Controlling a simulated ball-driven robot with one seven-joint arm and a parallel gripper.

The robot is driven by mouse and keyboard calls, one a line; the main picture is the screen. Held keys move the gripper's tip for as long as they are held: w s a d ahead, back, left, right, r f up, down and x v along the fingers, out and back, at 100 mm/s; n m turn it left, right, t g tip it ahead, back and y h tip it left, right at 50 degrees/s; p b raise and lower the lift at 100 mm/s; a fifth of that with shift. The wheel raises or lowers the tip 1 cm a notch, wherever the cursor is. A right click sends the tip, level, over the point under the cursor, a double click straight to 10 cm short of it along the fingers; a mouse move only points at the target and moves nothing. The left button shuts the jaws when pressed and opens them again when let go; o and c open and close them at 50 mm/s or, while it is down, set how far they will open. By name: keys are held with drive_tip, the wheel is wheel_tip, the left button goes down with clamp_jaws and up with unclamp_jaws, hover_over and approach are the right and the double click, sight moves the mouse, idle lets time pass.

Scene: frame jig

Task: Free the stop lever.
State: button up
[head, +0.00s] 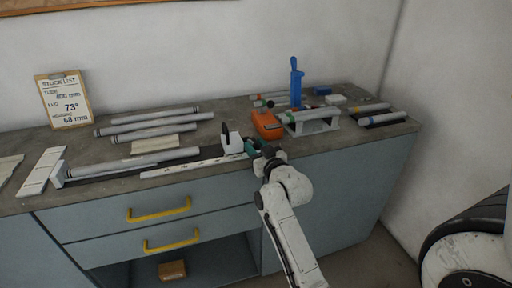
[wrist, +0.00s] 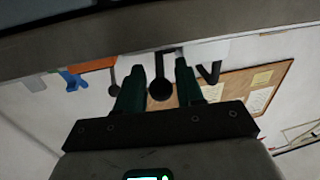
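A white stop block (head: 232,144) with a dark upright plate sits at the right end of the white measuring rail (head: 190,168). In the wrist view, which is upside down, the white block (wrist: 205,49) shows beyond the fingers. A black round-ended lever (wrist: 160,90) reaches from beside the block and shows between my green fingers, a little gap to each side; I take it for the stop lever. My gripper (wrist: 160,66) is open around it, and whether a finger touches it I cannot tell. In the head view my gripper (head: 251,146) hides the lever.
An orange tool (head: 267,124) stands close right of my gripper, with a blue upright handle (head: 296,80) behind it. Grey tubes (head: 155,124) lie on the left of the bench. A tube rack (head: 312,124) stands at right. Drawers with yellow handles (head: 160,209) are below.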

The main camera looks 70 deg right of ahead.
clamp_jaws()
idle(0.4)
drive_tip(key=shift+r, duration=0.1)
